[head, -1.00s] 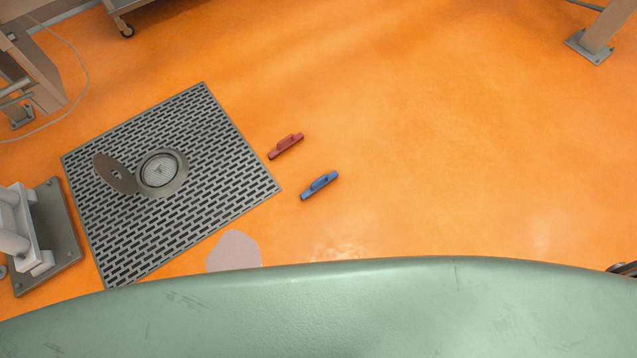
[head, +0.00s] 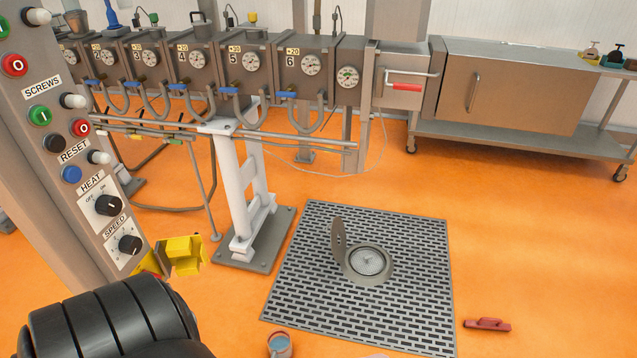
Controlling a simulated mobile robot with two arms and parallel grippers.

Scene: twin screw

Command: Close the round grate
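The round grate (head: 369,262) is a grey ring with a pale mesh centre, set in the large slotted floor grate (head: 410,300). Its round lid (head: 339,240) stands open, roughly upright, at the left edge of the ring. The mesh in the ring is uncovered. Neither of my grippers is in view, so nothing of mine touches the lid in this picture.
A white support stand (head: 243,195) on a grey base plate is left of the floor grate. A control panel (head: 75,140) rises at left. A red handled block (head: 487,324) lies right of the grate, a small bucket (head: 279,345) in front. Orange floor is open at right.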

